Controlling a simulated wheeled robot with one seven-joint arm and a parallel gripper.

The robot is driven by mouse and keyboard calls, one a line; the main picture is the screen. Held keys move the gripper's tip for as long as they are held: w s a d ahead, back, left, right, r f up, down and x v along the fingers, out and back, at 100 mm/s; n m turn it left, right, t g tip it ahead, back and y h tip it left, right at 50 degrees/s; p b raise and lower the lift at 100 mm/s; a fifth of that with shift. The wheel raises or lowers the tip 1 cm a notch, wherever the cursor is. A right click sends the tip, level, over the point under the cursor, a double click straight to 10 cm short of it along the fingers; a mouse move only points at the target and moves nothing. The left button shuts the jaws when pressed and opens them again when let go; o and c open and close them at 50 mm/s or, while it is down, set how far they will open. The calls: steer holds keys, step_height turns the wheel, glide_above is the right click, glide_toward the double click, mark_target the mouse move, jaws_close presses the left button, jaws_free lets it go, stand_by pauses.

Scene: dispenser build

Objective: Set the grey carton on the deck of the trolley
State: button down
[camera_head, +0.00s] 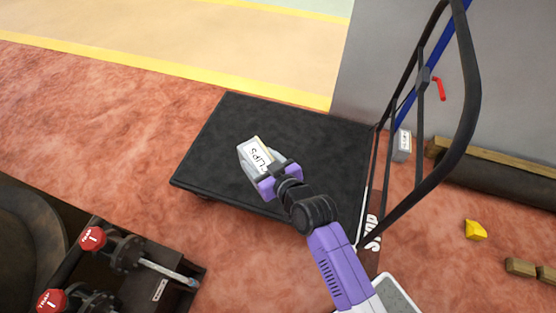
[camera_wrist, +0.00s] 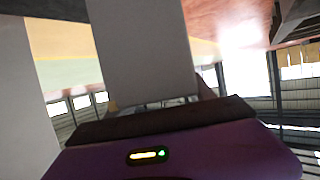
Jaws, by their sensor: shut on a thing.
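The grey carton (camera_head: 252,155) has a white label with dark lettering and is tilted in the head view. My gripper (camera_head: 270,172) is shut on it, and the jaws hide part of its near side. The trolley (camera_head: 235,125) has a flat black deck. The carton and gripper appear over the middle of this deck; I cannot tell whether the carton touches it. In the wrist view, a plain pale grey face (camera_wrist: 145,50), probably the carton, stands in front of my purple gripper body (camera_wrist: 165,155).
The trolley's black handle frame (camera_head: 468,80) rises at the right. Another grey box (camera_head: 402,145) stands behind it by the wall. A yellow lump (camera_head: 475,230) and wooden blocks (camera_head: 520,267) lie at the right. Red-knobbed equipment (camera_head: 125,250) stands at lower left. The deck around the carton is clear.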

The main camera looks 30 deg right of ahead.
steer(key=f, duration=0.1)
steer(key=f+b, duration=0.1)
steer(key=f, duration=0.1)
steer(key=w+d+f, duration=0.1)
steer(key=shift+f, duration=0.25)
steer(key=s+d+f+m+g+h+p, duration=0.1)
steer(key=s+d+f+m+h+p, duration=0.1)
steer(key=d+p, duration=0.35)
steer(key=s+d+f+m+h+p, duration=0.1)
steer(key=d+m+h+p, duration=0.15)
steer(key=d, duration=0.65)
steer(key=s+d+f+m+g+h+p, duration=0.1)
steer(key=s+d+f+h+p, duration=0.15)
steer(key=d, duration=0.45)
step_height(320, 180, down, 19)
steer(key=b, duration=1.9)
steer(key=shift+w+d+b, duration=0.25)
steer(key=shift+w+b, duration=0.15)
steer(key=shift+w, duration=0.05)
steer(key=shift+f, duration=0.1)
steer(key=shift+f, duration=0.15)
steer(key=shift+c, duration=1.8)
jaws_free()
steer(key=shift+m, duration=0.25)
